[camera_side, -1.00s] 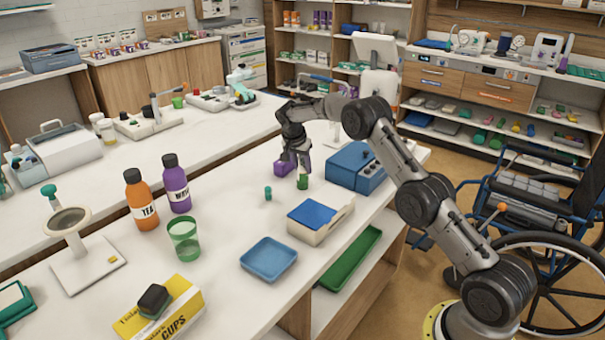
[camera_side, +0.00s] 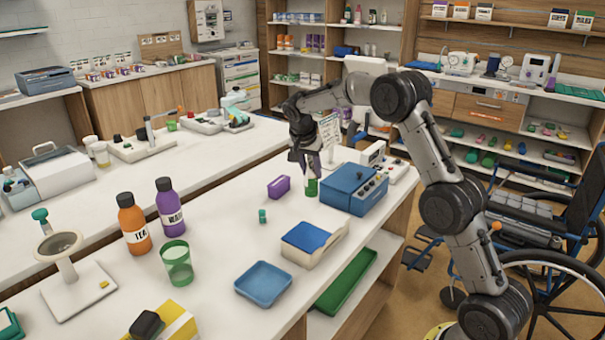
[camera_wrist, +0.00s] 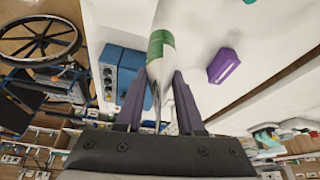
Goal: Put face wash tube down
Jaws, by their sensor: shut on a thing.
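The face wash tube (camera_wrist: 161,46), white with a green band, is gripped between the two fingers of my gripper (camera_wrist: 160,76) in the wrist view. In the side view my gripper (camera_side: 310,168) points down over the white counter, and the green lower part of the tube (camera_side: 311,188) shows below the fingers. The tube is roughly upright, just left of a blue box with knobs (camera_side: 354,190). I cannot tell whether its lower end touches the counter. The fingers hide part of the tube.
A purple box (camera_side: 279,187) lies left of the tube, and a small green item (camera_side: 262,216) is nearer the front. A blue-topped white block (camera_side: 312,240) and a blue tray (camera_side: 263,284) stand in front. Bare counter lies between the purple box and the tube.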

